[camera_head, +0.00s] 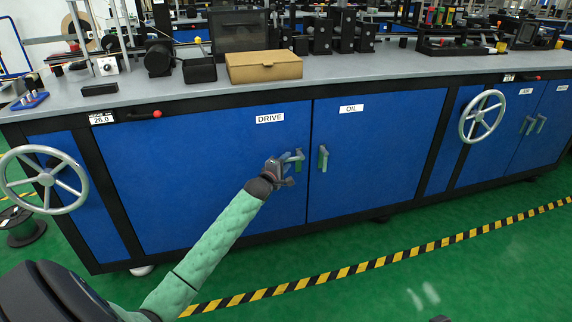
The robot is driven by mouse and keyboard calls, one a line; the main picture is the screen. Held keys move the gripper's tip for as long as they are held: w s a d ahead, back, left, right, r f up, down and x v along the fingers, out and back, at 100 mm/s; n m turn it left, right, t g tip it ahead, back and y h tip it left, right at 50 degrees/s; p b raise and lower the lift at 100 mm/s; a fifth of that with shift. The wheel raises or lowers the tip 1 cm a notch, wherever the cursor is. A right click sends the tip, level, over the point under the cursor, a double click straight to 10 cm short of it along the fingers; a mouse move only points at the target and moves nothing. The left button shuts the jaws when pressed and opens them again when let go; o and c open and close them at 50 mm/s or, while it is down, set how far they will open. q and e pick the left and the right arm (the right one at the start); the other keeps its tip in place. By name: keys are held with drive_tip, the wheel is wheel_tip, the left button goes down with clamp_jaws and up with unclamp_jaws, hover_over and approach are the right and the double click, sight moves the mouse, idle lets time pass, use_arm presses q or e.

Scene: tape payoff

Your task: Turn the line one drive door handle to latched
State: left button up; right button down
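The blue drive door (200,165) carries a white DRIVE label and looks closed in the bench front. Its pale metal handle (299,157) is near the door's right edge. Part of the handle seems to point sideways to the left, but my gripper partly covers it. My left gripper (287,170) is at this handle, overlapping its left and lower side. I cannot tell whether its fingers are shut on the handle or only beside it.
The oil door (380,150), with its upright handle (323,158), is just to the right. Handwheels stand out at the left (45,180) and right (482,117). A cardboard box (264,67) sits on the bench top. The green floor before the bench is clear, with a striped line (375,262).

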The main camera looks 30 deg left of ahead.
use_arm(q)
drive_tip(key=shift+w, duration=0.2)
clamp_jaws()
